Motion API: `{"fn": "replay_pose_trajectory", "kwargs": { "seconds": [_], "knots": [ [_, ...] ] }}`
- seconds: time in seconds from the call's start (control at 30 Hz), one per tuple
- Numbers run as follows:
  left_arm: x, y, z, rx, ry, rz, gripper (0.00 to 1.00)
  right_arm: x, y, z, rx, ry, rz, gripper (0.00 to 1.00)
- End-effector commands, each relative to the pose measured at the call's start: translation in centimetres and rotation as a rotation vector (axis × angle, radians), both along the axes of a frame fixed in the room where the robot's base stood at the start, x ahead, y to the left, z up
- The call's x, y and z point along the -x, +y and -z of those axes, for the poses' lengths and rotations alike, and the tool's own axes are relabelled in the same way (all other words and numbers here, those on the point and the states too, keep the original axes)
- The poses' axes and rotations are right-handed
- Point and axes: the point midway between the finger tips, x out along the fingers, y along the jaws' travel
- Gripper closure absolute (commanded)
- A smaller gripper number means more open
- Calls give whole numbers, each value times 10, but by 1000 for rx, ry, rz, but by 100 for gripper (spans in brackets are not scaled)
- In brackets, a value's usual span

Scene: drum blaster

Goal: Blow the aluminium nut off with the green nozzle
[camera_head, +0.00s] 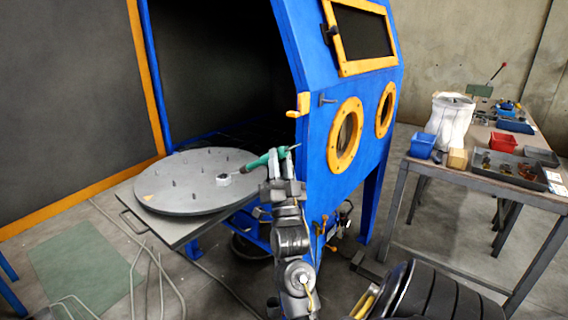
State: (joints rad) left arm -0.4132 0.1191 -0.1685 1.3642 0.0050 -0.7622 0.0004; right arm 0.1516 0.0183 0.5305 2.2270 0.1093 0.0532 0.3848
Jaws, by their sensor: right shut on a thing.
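The aluminium nut (223,179) is a small light piece lying on the round grey turntable (180,200), toward its right side. My right gripper (282,160) is shut on the green nozzle (262,160), at the right edge of the turntable. The nozzle's tip points left and down toward the nut, with a gap between them. Its other end sticks out to the right of the gripper. The fingers hide part of the nozzle. My left gripper is not in view.
Several short pegs stand on the turntable, which rests on a tray (190,232) pulled out of the blue cabinet (320,190). The cabinet's wall and orange latch (300,104) are close behind my right gripper. A workbench (480,172) with bins stands at the right.

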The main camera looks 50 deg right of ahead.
Motion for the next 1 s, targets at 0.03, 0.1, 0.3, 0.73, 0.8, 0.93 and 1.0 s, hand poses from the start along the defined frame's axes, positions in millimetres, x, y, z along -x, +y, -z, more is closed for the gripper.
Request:
{"fn": "replay_pose_trajectory", "kwargs": {
  "seconds": [0.03, 0.1, 0.3, 0.73, 0.8, 0.93, 1.0],
  "knots": [
    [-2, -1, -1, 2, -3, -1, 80, -1, 0, 1, 1, -2, -1, 100],
    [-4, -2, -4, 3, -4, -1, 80, -2, 0, 1, 1, -2, 0, 100],
    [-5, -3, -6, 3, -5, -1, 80, -3, 0, 1, 1, -2, 0, 100],
    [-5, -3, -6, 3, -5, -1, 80, -7, -4, 1, 2, 0, 1, 100],
    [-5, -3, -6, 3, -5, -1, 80, -9, -6, 1, 2, 0, 0, 100],
    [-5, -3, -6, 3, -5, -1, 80, -13, -10, 1, 2, 0, 1, 100],
    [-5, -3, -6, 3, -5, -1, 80, -15, -12, 1, 2, 0, 1, 100]
  ]
}}
